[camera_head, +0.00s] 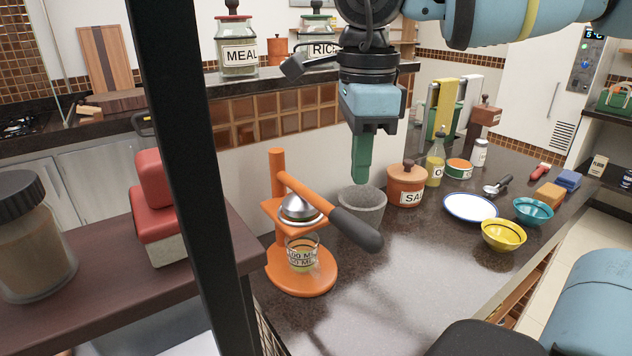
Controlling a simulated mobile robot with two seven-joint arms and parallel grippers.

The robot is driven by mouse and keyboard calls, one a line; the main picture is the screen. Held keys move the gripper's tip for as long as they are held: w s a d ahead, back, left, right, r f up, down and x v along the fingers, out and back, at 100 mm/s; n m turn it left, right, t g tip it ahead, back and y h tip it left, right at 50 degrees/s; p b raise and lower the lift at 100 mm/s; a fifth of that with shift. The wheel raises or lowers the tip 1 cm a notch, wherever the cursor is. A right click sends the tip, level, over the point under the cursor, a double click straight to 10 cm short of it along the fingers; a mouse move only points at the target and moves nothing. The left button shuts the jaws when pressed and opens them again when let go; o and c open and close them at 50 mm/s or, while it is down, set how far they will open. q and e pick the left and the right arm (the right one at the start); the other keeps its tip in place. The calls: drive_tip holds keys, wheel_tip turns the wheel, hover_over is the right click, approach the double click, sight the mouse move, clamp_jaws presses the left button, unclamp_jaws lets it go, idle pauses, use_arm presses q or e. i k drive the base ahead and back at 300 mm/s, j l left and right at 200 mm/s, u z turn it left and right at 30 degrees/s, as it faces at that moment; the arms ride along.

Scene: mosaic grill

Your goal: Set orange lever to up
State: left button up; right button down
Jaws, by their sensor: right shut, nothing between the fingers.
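An orange juice press (278,163) stands on the dark counter. Its orange lever (306,190) slopes down to the right from the top of the post, ending in a dark grey handle (356,229). A silver dome hangs under the lever, and a measuring glass (302,254) stands on the press's round base. My right gripper (361,181) points straight down, shut and empty. In the picture its fingertips are above the handle's end, over the rim of a grey stone bowl (366,203); I cannot tell the exact depth gap. My left gripper is not in view.
Behind and right of the gripper stand a salt jar (406,186), an oil bottle (435,163) and a white plate (470,207). Yellow (503,236) and teal bowls sit further right. A black post (185,170) crosses the view left of the press. The counter in front is clear.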

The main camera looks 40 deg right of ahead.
sight(303, 203)
drive_tip(key=k, duration=1)
